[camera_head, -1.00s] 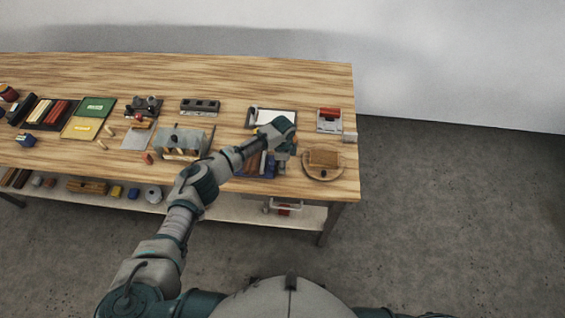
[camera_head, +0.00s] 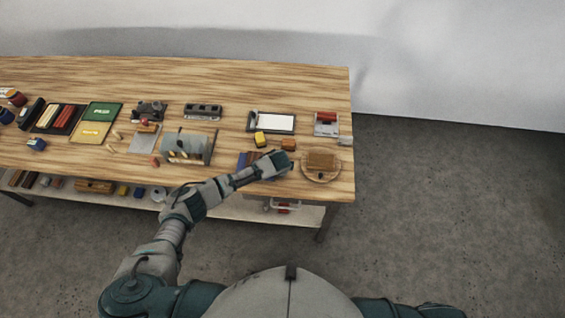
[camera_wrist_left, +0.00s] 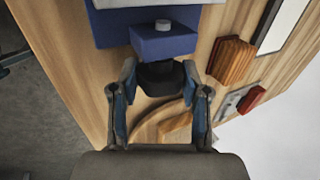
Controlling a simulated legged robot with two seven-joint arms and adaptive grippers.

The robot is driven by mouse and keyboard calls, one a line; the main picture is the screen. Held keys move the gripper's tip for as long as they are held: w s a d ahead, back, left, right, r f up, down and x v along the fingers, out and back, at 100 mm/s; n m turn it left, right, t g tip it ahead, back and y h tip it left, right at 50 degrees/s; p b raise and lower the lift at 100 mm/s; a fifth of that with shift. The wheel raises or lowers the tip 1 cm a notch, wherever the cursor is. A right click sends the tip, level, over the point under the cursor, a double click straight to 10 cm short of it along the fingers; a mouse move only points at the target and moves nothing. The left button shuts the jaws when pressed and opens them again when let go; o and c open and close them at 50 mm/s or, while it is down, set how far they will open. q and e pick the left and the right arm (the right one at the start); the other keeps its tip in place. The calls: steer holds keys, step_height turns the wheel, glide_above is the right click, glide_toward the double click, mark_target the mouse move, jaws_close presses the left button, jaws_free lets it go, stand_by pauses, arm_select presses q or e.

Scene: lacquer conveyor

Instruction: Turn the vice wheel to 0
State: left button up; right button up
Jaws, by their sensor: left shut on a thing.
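The vice shows in the left wrist view as a blue body (camera_wrist_left: 165,42) with a pale grey part on top. A dark round vice wheel (camera_wrist_left: 161,76) sticks out of its near face. My left gripper (camera_wrist_left: 161,80) has its two fingers on either side of this wheel, shut on it. In the head view my left gripper (camera_head: 284,162) is low over the table's near right part, just right of the blue vice (camera_head: 246,158), which my arm partly hides. The wheel is hidden there, and no number marks can be read. My right gripper is not in view.
A round wooden board (camera_head: 322,178) with a wooden block stands right of my left gripper. Yellow (camera_head: 261,139) and orange (camera_head: 288,145) blocks lie behind it, before a white-sheeted tray (camera_head: 271,122). A red-and-grey item (camera_head: 327,122) stands at the far right.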

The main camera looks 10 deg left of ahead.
arm_select(q)
steer(key=shift+r+t+p, duration=0.15)
steer(key=shift+t+p, duration=0.2)
steer(key=shift+t, duration=0.65)
steer(key=shift+a, duration=0.1)
steer(key=o, duration=1.2)
steer(key=shift+c, duration=0.2)
steer(key=shift+s, duration=0.1)
steer(key=v, duration=1.1)
steer(key=shift+s+r, duration=0.2)
steer(key=shift+s, duration=0.1)
